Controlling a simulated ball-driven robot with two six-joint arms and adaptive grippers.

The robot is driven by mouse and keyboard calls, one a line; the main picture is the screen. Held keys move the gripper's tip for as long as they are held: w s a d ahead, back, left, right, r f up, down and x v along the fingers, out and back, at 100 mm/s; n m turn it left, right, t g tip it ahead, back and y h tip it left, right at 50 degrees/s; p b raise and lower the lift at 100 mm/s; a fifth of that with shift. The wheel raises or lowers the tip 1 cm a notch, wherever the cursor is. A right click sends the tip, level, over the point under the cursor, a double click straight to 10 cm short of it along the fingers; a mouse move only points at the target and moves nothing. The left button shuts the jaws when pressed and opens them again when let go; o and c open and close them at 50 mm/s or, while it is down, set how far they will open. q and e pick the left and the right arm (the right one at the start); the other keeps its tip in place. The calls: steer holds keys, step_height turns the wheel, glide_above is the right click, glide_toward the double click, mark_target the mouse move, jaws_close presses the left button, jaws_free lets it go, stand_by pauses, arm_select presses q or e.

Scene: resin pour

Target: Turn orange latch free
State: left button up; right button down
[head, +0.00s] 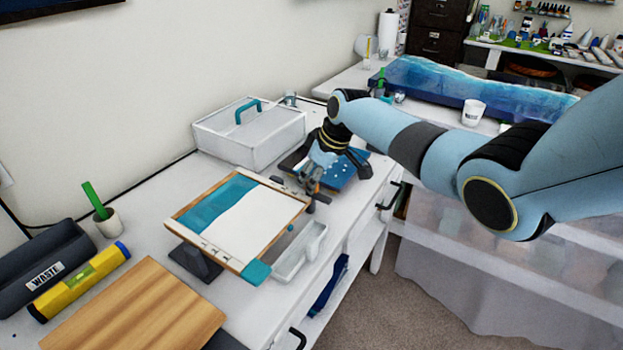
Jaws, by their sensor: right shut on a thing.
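A small orange latch (317,187) shows at the right corner of the wood-framed tilting board (250,222), which has a teal and white face and rests on a dark stand. My right gripper (314,183) reaches down to this corner from the upper right. Its fingers are shut on the orange latch and cover most of it, so the latch's exact angle is hard to tell. My left gripper is not in view.
A white lidded box (248,137) with a teal handle stands behind. A blue speckled panel (338,172) lies beyond my gripper. A white tray (300,252) sits right of the board. A yellow level (80,281) and a wooden board (135,312) lie front left.

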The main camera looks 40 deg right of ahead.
mark_target(328, 199)
steer(key=shift+r, duration=0.1)
steer(key=c, duration=1.3)
jaws_free()
steer(key=v, duration=1.2)
